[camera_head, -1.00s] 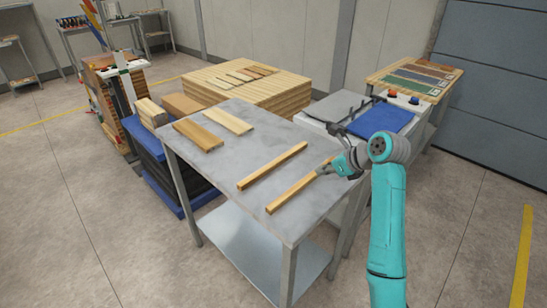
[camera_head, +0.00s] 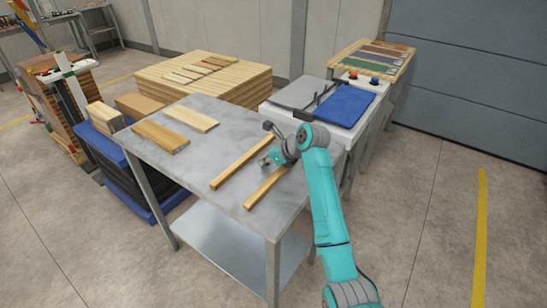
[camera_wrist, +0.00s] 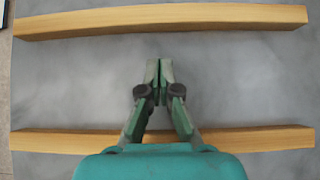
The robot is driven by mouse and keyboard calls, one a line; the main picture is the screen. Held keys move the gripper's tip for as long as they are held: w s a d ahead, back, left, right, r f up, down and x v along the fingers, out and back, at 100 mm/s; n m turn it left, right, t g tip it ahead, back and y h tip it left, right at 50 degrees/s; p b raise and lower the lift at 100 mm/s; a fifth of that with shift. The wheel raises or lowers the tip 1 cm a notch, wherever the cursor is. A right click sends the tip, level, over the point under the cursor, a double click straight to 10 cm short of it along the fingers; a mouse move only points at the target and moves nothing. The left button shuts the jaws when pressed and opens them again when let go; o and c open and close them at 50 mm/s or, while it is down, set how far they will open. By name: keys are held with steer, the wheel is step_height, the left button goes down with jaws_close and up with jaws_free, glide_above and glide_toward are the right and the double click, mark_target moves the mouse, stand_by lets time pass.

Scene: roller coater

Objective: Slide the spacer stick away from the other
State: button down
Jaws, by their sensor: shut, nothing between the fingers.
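Two long, light wooden spacer sticks lie roughly parallel on the grey metal table (camera_head: 190,180), apart from each other. The left one (camera_head: 242,161) is fully visible in the head view and is the upper one (camera_wrist: 90,23) in the wrist view. The right one (camera_head: 264,188) is the lower one (camera_wrist: 60,140), partly covered by my gripper. My gripper (camera_head: 265,161) is shut and empty. In the wrist view its fingertips (camera_wrist: 159,66) point into the gap between the sticks, apart from the upper stick. Its body passes over the lower stick; contact with that stick cannot be told.
Two wider boards (camera_head: 160,136) lie at the table's far left end. A stack of planks (camera_head: 205,85) stands behind. A white bench with a blue pad (camera_head: 343,105) is behind my arm. The table's middle is clear.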

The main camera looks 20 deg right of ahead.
mark_target(250, 159)
steer(key=shift+w+a+r, duration=0.1)
steer(key=shift+w+a, duration=0.45)
steer(key=shift+w, duration=0.15)
steer(key=shift+w+a+r, duration=0.1)
steer(key=shift+w+a, duration=0.4)
steer(key=shift+w, duration=0.2)
steer(key=shift+w+a, duration=0.7)
steer(key=shift+w, duration=0.25)
steer(key=shift+w+a, duration=0.65)
steer(key=shift+w, duration=0.3)
steer(key=shift+w+a, duration=0.7)
steer(key=shift+w, duration=0.25)
